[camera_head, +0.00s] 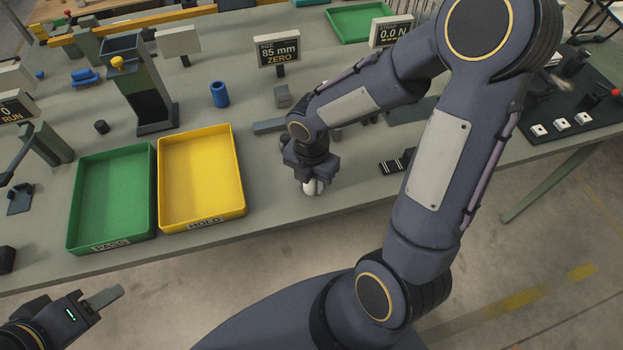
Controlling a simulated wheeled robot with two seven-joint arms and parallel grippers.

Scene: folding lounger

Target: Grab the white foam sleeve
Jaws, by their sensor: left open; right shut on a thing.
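The white foam sleeve (310,188) shows as a small white piece at the lower end of my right gripper, near the front of the workbench (330,195). My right gripper (312,178) points down and is shut on it; the fingers and wrist hide most of the sleeve. I cannot tell whether the sleeve touches the bench. My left gripper (112,296) is open and empty, off the bench's front edge at the lower left.
A green tray (75,205) and a yellow tray (243,180) stand left of my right gripper. Behind them are a dark stand (150,95), a blue cylinder (219,94) and an "85 mm ZERO" display (278,50). A black ribbed block (392,165) lies to the right.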

